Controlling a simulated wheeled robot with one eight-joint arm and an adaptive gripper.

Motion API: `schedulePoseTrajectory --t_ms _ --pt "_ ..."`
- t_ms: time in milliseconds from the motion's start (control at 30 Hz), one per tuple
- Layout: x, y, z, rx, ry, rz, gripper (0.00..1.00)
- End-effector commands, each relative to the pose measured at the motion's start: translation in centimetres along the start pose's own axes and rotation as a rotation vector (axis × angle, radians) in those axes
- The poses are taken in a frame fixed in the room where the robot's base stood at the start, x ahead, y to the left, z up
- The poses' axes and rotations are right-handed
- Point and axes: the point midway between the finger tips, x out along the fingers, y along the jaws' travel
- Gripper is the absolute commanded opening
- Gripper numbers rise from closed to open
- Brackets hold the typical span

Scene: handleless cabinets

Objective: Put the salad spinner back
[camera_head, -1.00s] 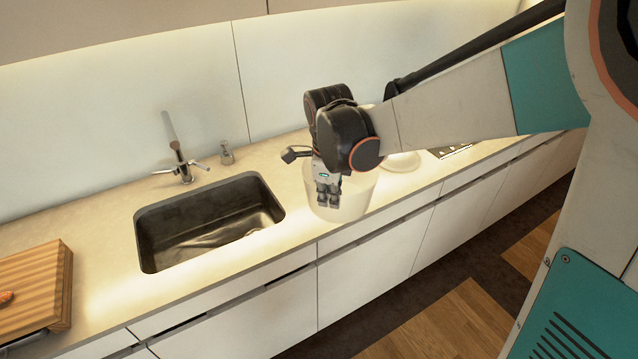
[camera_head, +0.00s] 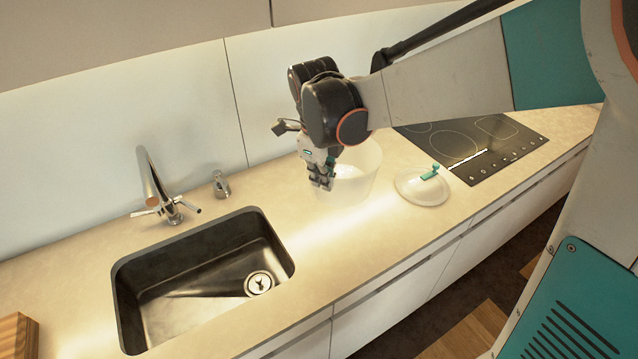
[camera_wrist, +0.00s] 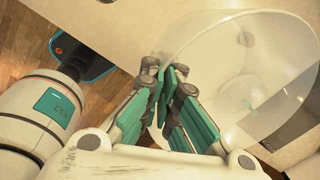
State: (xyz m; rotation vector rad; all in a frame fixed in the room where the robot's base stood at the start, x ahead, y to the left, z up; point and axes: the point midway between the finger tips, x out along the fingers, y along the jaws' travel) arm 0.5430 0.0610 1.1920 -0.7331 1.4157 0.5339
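The salad spinner's clear bowl (camera_head: 357,180) is at the counter, right of the sink. My gripper (camera_head: 322,182) is at the bowl's left side. In the wrist view the bowl (camera_wrist: 250,85) fills the right half, and my gripper's fingers (camera_wrist: 172,85) are close together with the bowl's wall between them. I cannot tell whether the bowl rests on the counter or hangs just above it. The spinner's domed lid (camera_head: 422,190), with a green handle, lies on the counter right of the bowl. Through the bowl the lid's green knob (camera_wrist: 246,103) shows in the wrist view.
A sink (camera_head: 205,285) and faucet (camera_head: 160,190) lie left of the bowl, with a small dispenser (camera_head: 221,185) behind. A black cooktop (camera_head: 475,140) is at the right. A wooden board (camera_head: 18,335) is at the far left.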

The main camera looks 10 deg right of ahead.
Motion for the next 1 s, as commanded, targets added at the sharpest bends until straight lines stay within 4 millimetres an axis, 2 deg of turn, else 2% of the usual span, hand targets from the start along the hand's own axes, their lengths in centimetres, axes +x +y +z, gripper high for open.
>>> schedulePoseTrajectory --t_ms 167,600,700,800,1000 --pt "1.9 0.2 0.0 0.000 0.000 0.000 0.00" --pt "12.4 1.7 0.0 -0.001 0.000 0.000 0.00" --pt "14.3 2.0 0.0 -0.001 0.000 0.000 0.00" --pt "15.5 2.1 0.0 -0.001 0.000 0.000 0.00" --pt "16.6 2.3 -0.1 -0.001 0.000 0.000 0.00"
